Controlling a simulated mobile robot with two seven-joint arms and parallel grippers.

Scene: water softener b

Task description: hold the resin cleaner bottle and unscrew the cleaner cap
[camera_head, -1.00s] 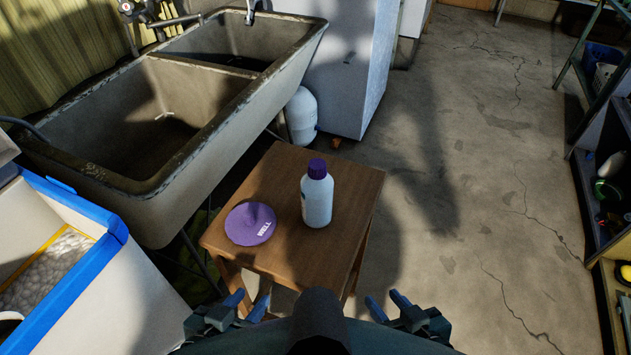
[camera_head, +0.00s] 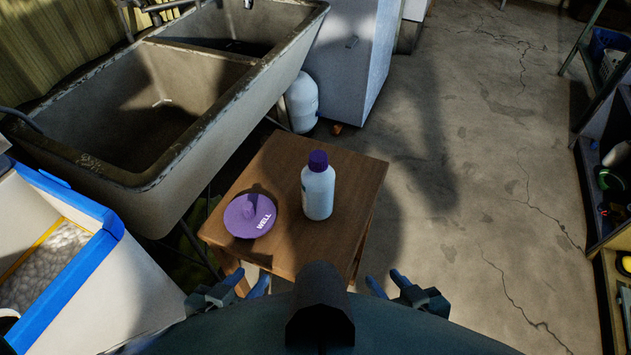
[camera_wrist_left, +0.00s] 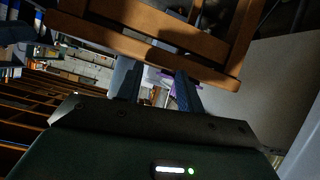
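The resin cleaner bottle (camera_head: 318,194) is pale blue-white and stands upright on a small wooden table. Its purple cap (camera_head: 318,160) sits on top of the neck. My left gripper (camera_head: 248,283) is in front of the table at its near left, open and empty, well short of the bottle. In the left wrist view my left gripper (camera_wrist_left: 153,84) shows two separated fingers below the table's wooden frame. My right gripper (camera_head: 384,281) is at the near right of the table, its fingers apart and empty. Neither gripper touches the bottle.
A purple disc marked WELL (camera_head: 250,215) lies left of the bottle on the wooden table (camera_head: 285,160). A concrete double sink (camera_head: 150,170) stands behind left. A blue-edged white bin (camera_head: 110,270) is at left. Shelving (camera_head: 600,190) is at far right; the floor between is clear.

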